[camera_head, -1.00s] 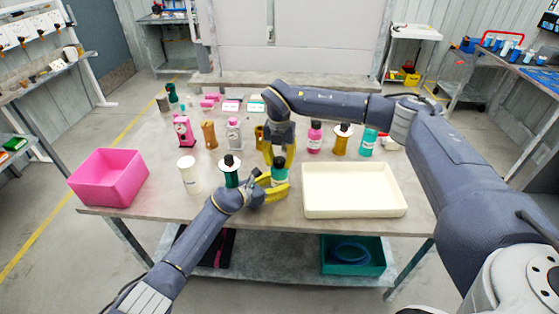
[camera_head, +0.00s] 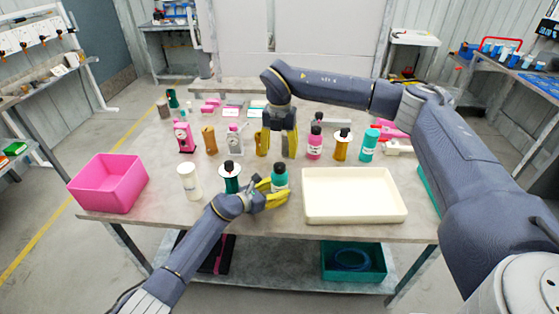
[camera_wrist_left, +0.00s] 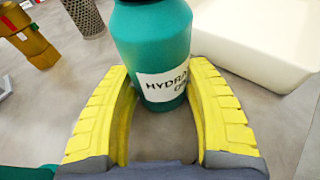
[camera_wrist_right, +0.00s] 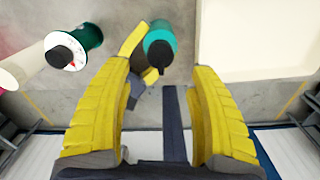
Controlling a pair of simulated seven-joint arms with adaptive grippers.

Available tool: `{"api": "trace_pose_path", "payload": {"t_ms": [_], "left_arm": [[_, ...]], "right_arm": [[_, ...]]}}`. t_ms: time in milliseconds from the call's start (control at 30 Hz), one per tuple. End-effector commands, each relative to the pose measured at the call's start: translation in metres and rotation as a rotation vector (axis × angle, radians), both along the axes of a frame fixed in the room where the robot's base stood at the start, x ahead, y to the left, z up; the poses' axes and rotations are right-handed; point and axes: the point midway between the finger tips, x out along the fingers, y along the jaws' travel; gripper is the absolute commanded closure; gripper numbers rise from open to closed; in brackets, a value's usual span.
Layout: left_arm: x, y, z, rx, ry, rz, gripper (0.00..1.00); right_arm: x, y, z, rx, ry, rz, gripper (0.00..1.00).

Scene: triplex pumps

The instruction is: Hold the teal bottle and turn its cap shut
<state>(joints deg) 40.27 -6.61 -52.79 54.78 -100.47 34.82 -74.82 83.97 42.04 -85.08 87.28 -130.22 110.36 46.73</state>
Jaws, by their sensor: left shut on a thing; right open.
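The teal bottle (camera_head: 280,182) stands upright near the front of the table, with its black cap (camera_head: 279,168) on top. Its labelled side (camera_wrist_left: 165,80) shows in the left wrist view, where the cap is out of frame. My left gripper (camera_head: 276,192) is shut on the bottle's body, one yellow finger on each side. My right gripper (camera_head: 277,152) is open and empty, pointing down above and behind the bottle, clear of the cap. In the right wrist view the cap (camera_wrist_right: 160,53) shows beyond the open fingers. Whether the cap is fully tight cannot be told.
A cream tray (camera_head: 355,218) lies right of the bottle. A dark green bottle with a white collar (camera_head: 230,180) and a white canister (camera_head: 189,182) stand left of it. A pink bin (camera_head: 108,184) is at the left edge. Several bottles and pumps stand behind.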

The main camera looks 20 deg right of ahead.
Motion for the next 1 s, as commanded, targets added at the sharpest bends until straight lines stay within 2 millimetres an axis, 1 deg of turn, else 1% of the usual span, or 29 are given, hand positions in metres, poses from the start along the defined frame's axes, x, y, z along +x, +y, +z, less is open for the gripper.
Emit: {"api": "trace_pose_path", "payload": {"t_ms": [33, 100, 200, 333, 533, 900, 933, 1000], "left_arm": [[0.0, 0.0, 0.0, 0.0, 0.0, 0.0, 0.63], [0.0, 0.0, 0.0, 0.0, 0.0, 0.0, 0.63], [0.0, 0.0, 0.0, 0.0, 0.0, 0.0, 0.63], [0.0, 0.0, 0.0, 0.0, 0.0, 0.0, 0.63], [0.0, 0.0, 0.0, 0.0, 0.0, 0.0, 0.63], [0.0, 0.0, 0.0, 0.0, 0.0, 0.0, 0.63], [0.0, 0.0, 0.0, 0.0, 0.0, 0.0, 0.44], [0.0, 0.0, 0.0, 0.0, 0.0, 0.0, 0.36]], "right_arm": [[0.001, 0.0, 0.009, -0.001, -0.003, 0.0, 0.41], [0.0, 0.0, 0.019, -0.001, -0.003, 0.001, 0.41], [0.0, 0.0, 0.032, -0.001, -0.002, 0.0, 0.41], [0.0, 0.0, 0.043, -0.001, -0.001, -0.001, 0.41], [0.0, 0.0, 0.049, 0.0, 0.001, 0.0, 0.41], [0.0, 0.0, 0.05, -0.001, 0.001, 0.0, 0.41], [0.0, 0.0, 0.05, -0.001, 0.001, 0.0, 0.41], [0.0, 0.0, 0.05, -0.001, 0.001, 0.0, 0.41]]}}
